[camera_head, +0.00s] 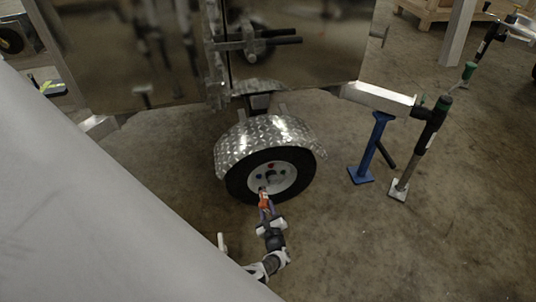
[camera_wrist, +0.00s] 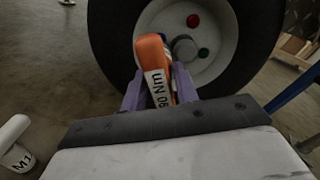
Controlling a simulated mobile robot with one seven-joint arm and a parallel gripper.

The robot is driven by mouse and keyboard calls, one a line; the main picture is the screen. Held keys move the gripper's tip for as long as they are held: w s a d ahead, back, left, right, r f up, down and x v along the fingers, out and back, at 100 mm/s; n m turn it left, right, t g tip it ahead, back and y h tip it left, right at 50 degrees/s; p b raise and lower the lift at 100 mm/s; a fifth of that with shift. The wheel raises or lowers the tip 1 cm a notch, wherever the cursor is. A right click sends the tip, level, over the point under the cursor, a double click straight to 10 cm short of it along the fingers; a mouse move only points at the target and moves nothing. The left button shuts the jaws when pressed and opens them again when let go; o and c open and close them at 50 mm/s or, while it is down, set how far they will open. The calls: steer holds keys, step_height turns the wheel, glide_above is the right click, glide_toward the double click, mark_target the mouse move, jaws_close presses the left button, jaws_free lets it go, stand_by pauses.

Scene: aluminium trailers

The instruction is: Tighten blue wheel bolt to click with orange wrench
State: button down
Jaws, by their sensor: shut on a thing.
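The trailer wheel (camera_head: 296,178) has a black tyre and a pale rim. My gripper (camera_head: 265,212) is in front of the lower part of the rim, shut on the orange wrench (camera_head: 264,198). In the wrist view, the purple fingers of my gripper (camera_wrist: 160,92) clasp the wrench (camera_wrist: 150,55), whose white label reads in Nm. The wrench points at the rim, left of the grey hub (camera_wrist: 184,45). A red bolt (camera_wrist: 193,20) and a green bolt (camera_wrist: 203,52) show there.
A diamond-plate fender (camera_head: 262,133) arches over the wheel. To the right, a blue stand (camera_head: 371,150) and a grey jack post (camera_head: 412,155) stand on the floor. A white piece marked M1 (camera_wrist: 15,145) is at the lower left. Floor around the wheel's front is mostly clear.

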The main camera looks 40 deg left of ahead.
steer(key=shift+w+a+b, duration=0.3)
steer(key=shift+a+b, duration=0.1)
steer(key=shift+b+x, duration=1.8)
steer(key=shift+x, duration=0.95)
steer(key=shift+r+m+p, duration=0.15)
steer(key=shift+m+p, duration=0.25)
steer(key=shift+m, duration=0.1)
steer(key=m+p, duration=0.1)
steer(key=m, duration=0.2)
steer(key=shift+w+m, duration=0.1)
steer(key=shift+m, duration=0.2)
steer(key=m, duration=0.6)
steer(key=shift+m, duration=0.4)
steer(key=m, duration=0.4)
steer(key=shift+m, duration=0.3)
steer(key=m, duration=0.5)
steer(key=shift+m, duration=0.4)
